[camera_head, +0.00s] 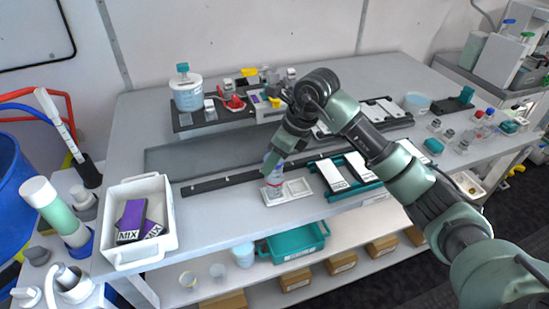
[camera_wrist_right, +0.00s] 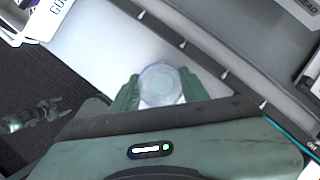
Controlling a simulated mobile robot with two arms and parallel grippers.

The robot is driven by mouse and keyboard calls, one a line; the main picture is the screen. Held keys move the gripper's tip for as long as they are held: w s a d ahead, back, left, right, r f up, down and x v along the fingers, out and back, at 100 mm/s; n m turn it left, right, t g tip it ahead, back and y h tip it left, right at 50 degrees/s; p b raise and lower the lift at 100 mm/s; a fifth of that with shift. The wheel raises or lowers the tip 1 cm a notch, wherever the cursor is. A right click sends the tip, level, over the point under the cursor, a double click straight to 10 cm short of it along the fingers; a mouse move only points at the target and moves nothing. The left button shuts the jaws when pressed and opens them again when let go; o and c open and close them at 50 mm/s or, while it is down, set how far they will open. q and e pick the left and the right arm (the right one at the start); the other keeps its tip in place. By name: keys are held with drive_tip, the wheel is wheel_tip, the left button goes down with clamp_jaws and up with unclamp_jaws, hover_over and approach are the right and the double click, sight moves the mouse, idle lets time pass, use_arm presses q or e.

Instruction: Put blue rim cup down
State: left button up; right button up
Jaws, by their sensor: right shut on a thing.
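My right gripper (camera_head: 270,172) is shut on a clear cup (camera_wrist_right: 161,84), one finger on each side in the right wrist view. The cup looks upright, with a pale bluish rim seen from above. In the head view the cup (camera_head: 273,163) is partly hidden by the gripper. It is over the left part of a small white two-part tray (camera_head: 299,187), with a red-marked piece (camera_head: 275,188) just below it. I cannot tell whether the cup touches the tray. A small dark green jointed part over the floor in the wrist view may be my left gripper (camera_wrist_right: 40,116); its jaws are unclear.
A white bin (camera_head: 165,237) with purple MIX boxes stands to the left. A teal rack with white plates (camera_head: 333,175) is right of the tray. A dark rail (camera_head: 215,183) runs behind it.

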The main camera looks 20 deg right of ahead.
drive_tip(key=shift+f+b, duration=0.4)
drive_tip(key=shift+f, duration=0.15)
drive_tip(key=o, duration=1.3)
drive_tip(key=shift+r, duration=0.1)
drive_tip(key=shift+r, duration=0.1)
drive_tip(key=shift+r+p, duration=0.35)
drive_tip(key=shift+p, duration=0.15)
drive_tip(key=b+v, duration=0.2)
drive_tip(key=v, duration=1)
drive_tip(key=shift+r, duration=0.15)
drive_tip(key=shift+a, duration=0.1)
